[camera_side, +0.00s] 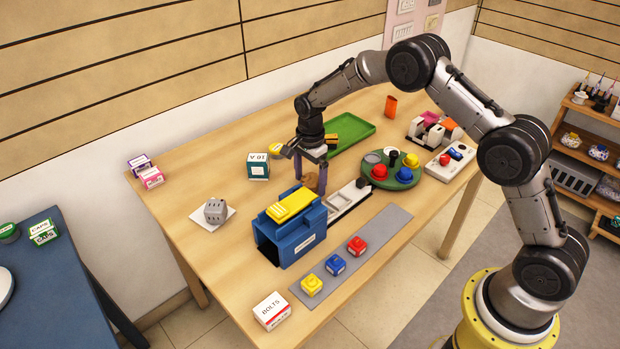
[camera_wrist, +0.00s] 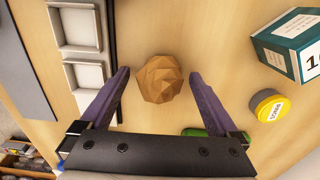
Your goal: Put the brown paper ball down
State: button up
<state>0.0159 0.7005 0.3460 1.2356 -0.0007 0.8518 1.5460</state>
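The brown paper ball (camera_side: 311,181) is at the table's middle, behind the blue box with the yellow top. In the wrist view the faceted ball (camera_wrist: 159,79) lies between my gripper's two purple fingers (camera_wrist: 152,76). A narrow gap shows between the left finger and the ball.
The blue box (camera_side: 290,236) stands close in front. A white compartment tray (camera_side: 345,203) is to the right, a green tray (camera_side: 350,132) behind. A teal-and-white box (camera_side: 258,166) and a yellow round tin (camera_wrist: 269,105) are nearby. The table's left is mostly clear.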

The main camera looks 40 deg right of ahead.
aim_at(310, 174)
jog(key=s+r+n+t, duration=0.15)
jog(key=s+r, duration=0.25)
jog(key=r, duration=0.7)
jog(key=s+r+n, duration=0.3)
jog(key=s+r, duration=0.1)
jog(key=r, duration=0.8)
jog(key=s+r+n+t, duration=0.2)
jog(key=s+r+n, duration=0.3)
jog(key=s, duration=0.6)
jog(key=s+f+n+t, duration=0.2)
jog(key=s+n, duration=0.6)
jog(key=s, duration=1)
jog(key=shift+a+f, duration=0.45)
